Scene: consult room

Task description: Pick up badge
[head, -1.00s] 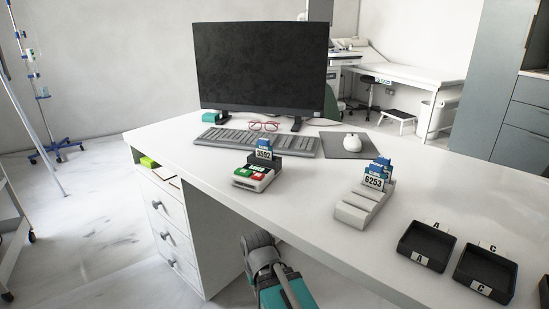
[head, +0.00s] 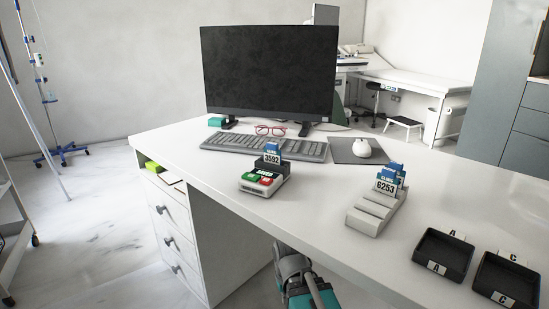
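A blue and white badge marked 3592 (head: 272,154) stands upright in a small dark reader (head: 264,180) with green and red buttons on the white desk. Blue and white badges, the front one marked 6253 (head: 386,183), stand in the back slot of a stepped white rack (head: 372,212) to the right. Part of my arm shows below the desk's front edge at the bottom middle. My gripper's fingertips cannot be made out.
A monitor (head: 268,72), keyboard (head: 264,146), red glasses (head: 270,130) and mouse (head: 362,148) are at the back of the desk (head: 310,225). Black trays marked A (head: 443,254) and C (head: 508,280) lie at the right. Drawers (head: 172,225) stand under the left end.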

